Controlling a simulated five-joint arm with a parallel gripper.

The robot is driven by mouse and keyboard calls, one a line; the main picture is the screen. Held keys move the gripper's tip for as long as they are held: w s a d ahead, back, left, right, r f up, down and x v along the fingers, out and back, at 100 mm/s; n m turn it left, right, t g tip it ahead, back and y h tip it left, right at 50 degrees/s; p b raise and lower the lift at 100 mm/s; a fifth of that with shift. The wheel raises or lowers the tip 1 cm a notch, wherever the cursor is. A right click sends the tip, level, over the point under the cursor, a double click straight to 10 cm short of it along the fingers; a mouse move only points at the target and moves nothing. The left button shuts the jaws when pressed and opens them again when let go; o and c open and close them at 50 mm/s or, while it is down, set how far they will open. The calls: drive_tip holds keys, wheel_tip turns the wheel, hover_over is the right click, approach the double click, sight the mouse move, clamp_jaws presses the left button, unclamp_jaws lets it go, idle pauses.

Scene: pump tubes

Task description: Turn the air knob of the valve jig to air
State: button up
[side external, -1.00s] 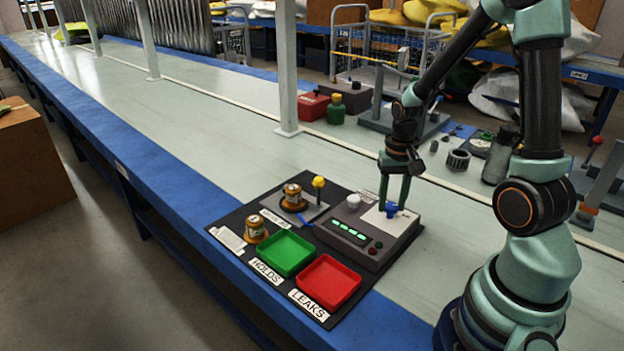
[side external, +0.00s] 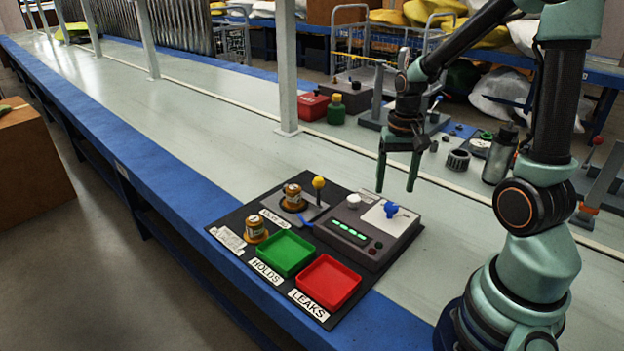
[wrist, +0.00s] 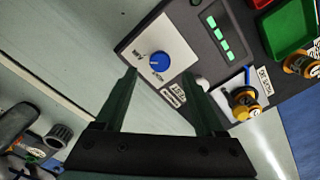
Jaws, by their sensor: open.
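The air knob (side external: 391,209) is a small blue knob on a white plate (side external: 378,218) of the grey valve jig (side external: 350,240). In the wrist view the blue knob (wrist: 158,62) sits on its white plate, ahead of the fingertips and between their lines. Small labels flank it; I cannot read which one it points to. My gripper (side external: 397,188) is open and empty, above and apart from the knob. In the wrist view both fingers (wrist: 161,73) are spread, with nothing between them. The jig's front shows a row of green lights (side external: 349,230).
A green HOLDS tray (side external: 287,273) and a red LEAKS tray (side external: 354,298) lie on the black mat in front of the jig. Brown pump parts (side external: 293,196) and a yellow-topped lever (side external: 318,184) stand at left. A metal bottle (side external: 499,155) stands at right.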

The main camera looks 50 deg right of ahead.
sight(391, 205)
wheel_tip(391, 205, up, 7)
idle(0.3)
